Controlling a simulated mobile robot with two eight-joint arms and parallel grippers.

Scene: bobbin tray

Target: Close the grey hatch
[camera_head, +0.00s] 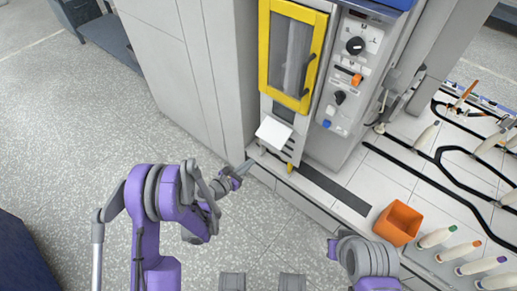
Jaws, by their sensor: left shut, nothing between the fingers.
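A light grey flap (273,133), which I take to be the grey hatch, stands out tilted from the front of the cabinet, below a yellow-framed door (291,55). A dark opening shows just above the flap, so it looks open. My left gripper (247,165) is shut and empty. It is below and left of the flap, apart from it in the picture, near the cabinet's foot. My right arm shows at the lower right, but its gripper is not in view.
A control panel (350,75) with knobs stands right of the yellow door. An orange bin (397,223) and several bobbins (437,237) sit on the white surface at the right. A tall grey cabinet (190,65) is at the left. Speckled floor (85,125) is clear.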

